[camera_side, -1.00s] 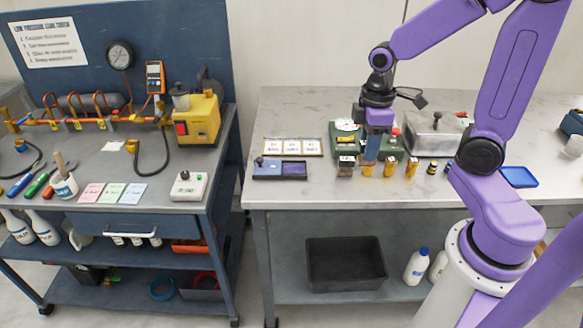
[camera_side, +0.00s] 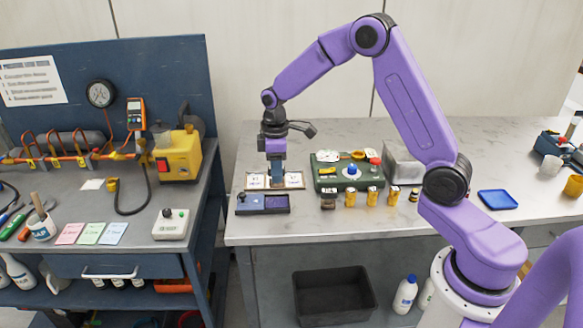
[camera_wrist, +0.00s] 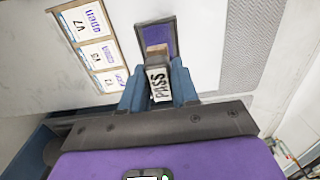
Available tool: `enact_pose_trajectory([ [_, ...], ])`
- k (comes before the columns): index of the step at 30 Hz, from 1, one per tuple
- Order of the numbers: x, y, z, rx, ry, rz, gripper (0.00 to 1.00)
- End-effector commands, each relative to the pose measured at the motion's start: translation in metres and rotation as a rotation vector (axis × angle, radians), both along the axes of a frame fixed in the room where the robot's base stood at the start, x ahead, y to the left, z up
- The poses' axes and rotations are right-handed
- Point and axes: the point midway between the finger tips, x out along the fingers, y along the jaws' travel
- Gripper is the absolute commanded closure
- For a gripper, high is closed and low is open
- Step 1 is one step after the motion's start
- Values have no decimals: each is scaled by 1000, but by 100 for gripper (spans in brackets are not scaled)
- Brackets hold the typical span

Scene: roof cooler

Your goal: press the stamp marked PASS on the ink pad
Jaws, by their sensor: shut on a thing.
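My gripper (camera_side: 277,182) is shut on the stamp marked PASS (camera_wrist: 158,88); in the wrist view the stamp sits between the two blue fingers with its label readable. In the side view the fingers hide most of the stamp. The ink pad (camera_side: 277,203) is a purple pad in an open dark case near the bench's front left. My gripper is above and slightly behind it in that view. In the wrist view the purple pad (camera_wrist: 159,38) shows just beyond the stamp, which overlaps its near edge. The stamp appears apart from the pad.
A framed row of cards (camera_side: 294,180) lies behind the ink pad. A blue tray (camera_side: 497,199) lies farther right.

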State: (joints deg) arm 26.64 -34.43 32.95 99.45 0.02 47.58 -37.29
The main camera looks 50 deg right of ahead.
Motion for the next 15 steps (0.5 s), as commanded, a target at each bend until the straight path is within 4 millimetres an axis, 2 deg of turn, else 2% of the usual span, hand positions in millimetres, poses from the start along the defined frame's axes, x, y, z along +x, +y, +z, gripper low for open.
enact_pose_trajectory([
  [7,5,0,-11,0,0,-2,100],
  [15,4,0,-36,-1,1,-1,100],
])
